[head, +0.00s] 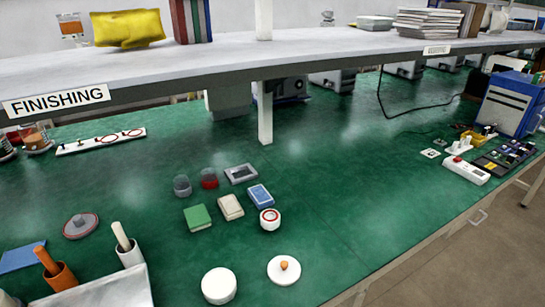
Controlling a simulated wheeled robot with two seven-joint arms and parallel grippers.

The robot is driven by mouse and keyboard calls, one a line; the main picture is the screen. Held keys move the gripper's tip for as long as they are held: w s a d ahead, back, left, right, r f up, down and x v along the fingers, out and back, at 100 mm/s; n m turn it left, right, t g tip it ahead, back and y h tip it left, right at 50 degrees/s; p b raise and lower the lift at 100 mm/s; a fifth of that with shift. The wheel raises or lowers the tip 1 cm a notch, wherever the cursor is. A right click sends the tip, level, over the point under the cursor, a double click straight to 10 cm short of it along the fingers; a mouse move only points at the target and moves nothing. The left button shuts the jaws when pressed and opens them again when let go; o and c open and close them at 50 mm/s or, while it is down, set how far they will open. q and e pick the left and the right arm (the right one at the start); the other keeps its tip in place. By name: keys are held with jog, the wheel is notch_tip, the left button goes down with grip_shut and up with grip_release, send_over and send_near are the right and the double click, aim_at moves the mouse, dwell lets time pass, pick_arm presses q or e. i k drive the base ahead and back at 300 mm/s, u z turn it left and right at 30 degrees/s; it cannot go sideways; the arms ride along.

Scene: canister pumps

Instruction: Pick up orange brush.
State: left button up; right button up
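The orange brush (62,277) is at the lower left of the head view, on the green bench. It has an orange body with a brown handle that sticks up and leans to the left. Its lower part is partly hidden behind a pale box-like shape (110,290) at the bottom edge. A similar white piece with a pale handle (130,253) stands to its right. Neither of my grippers shows in the head view.
A blue flat piece (22,257) and a grey round lid (80,226) lie near the brush. Small boxes, jars and white round lids (284,270) stand on the middle of the bench. A shelf labelled FINISHING (57,101) hangs over the back.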

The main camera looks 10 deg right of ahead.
aim_at(42, 253)
jog(key=u, duration=1.2)
jog(key=k, duration=0.45)
jog(key=z, duration=1.2)
jog(key=i, duration=0.7)
jog(key=u, duration=0.65)
